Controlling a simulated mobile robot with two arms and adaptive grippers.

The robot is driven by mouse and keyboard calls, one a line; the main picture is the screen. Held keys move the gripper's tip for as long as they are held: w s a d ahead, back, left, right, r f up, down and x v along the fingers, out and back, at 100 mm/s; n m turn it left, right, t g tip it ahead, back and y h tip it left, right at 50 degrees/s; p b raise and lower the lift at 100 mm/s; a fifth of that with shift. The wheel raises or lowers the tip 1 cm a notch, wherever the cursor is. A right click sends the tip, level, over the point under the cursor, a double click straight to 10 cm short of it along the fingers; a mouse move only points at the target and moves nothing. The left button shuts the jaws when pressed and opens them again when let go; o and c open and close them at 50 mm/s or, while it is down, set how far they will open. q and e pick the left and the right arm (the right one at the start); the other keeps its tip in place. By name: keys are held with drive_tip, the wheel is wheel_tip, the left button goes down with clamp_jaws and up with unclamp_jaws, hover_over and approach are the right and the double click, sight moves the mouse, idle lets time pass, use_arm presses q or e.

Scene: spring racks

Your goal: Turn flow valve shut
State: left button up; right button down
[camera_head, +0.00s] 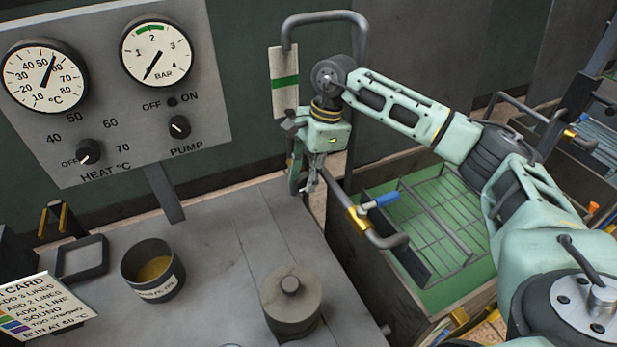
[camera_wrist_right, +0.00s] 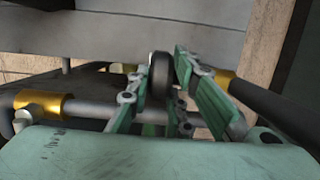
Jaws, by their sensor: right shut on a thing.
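My right gripper (camera_head: 307,186) hangs down beside the far right edge of the grey bench, by the pipework there. In the right wrist view its two green fingers (camera_wrist_right: 160,72) are shut on a dark round knob, seen nearly edge-on (camera_wrist_right: 161,82). Brass fittings on dark pipe show left (camera_wrist_right: 45,103) and right (camera_wrist_right: 226,79) of the fingers. In the head view the knob is hidden by the gripper, so its turned position cannot be told. A blue lever (camera_head: 380,201) on a brass pipe fitting (camera_head: 358,218) stands right of the gripper, apart from it. My left gripper is not in view.
A control panel (camera_head: 205,125) with two dials and two knobs stands at the back left. The bench (camera_head: 215,240) holds a cup (camera_head: 152,270), a lidded round pot (camera_head: 290,300) and a card (camera_head: 45,305). A green-bottomed tank (camera_head: 450,215) lies right, beneath my right arm.

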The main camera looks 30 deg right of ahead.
drive_tip(key=c, duration=1.6)
unclamp_jaws()
drive_tip(key=shift+v, duration=3.8)
